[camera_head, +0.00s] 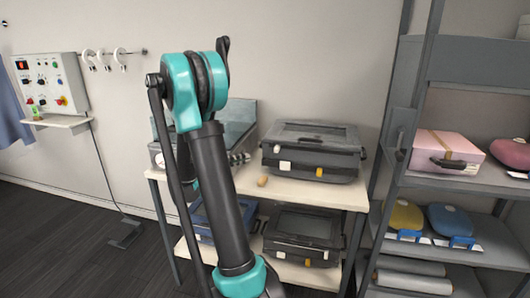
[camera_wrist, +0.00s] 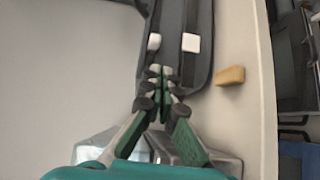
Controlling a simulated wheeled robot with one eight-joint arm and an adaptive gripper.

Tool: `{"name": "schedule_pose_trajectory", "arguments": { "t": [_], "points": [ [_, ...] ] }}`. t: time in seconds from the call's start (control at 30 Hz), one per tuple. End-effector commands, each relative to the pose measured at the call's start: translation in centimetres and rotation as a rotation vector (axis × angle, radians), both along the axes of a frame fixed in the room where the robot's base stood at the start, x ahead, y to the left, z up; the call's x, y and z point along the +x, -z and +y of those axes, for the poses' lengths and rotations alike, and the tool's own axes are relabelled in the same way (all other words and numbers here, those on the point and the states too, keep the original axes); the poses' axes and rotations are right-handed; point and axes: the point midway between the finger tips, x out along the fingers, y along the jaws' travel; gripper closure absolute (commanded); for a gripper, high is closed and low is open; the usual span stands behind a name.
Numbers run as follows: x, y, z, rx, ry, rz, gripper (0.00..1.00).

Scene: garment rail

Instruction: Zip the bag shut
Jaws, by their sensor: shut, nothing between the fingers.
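A dark grey bag (camera_head: 312,150) with a flat lid-like top lies on the upper board of the pale table. Its front carries a white tab (camera_head: 284,166) and a yellow tab (camera_head: 319,171). In the wrist view the bag (camera_wrist: 198,62) fills the top middle, with two whitish tabs on it, one at the left edge (camera_wrist: 154,41) and one further right (camera_wrist: 191,42). My gripper (camera_wrist: 161,72) is shut and empty, its fingertips by the bag's near end, close to these tabs. I cannot tell whether they touch. In the head view my arm hides most of the gripper.
A small tan block (camera_head: 263,181) lies on the table before the bag. A grey metallic case (camera_head: 240,114) stands left, partly behind my arm. A second dark bag (camera_head: 303,232) sits on the lower shelf. A grey rack (camera_head: 385,165) stands right. A control box (camera_head: 47,84) hangs left.

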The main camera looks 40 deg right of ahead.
Motion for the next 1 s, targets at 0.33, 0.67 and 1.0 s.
{"name": "schedule_pose_trajectory", "arguments": {
  "t": [0.33,0.67,1.0],
  "points": [
    [0.1,-0.6,-2.9,-0.048,0.017,0.002,1.00],
    [-0.4,-0.6,-8.3,-0.046,0.016,0.002,1.00],
    [-0.4,-0.6,-10.1,-0.046,0.012,0.002,1.00]
  ]
}}
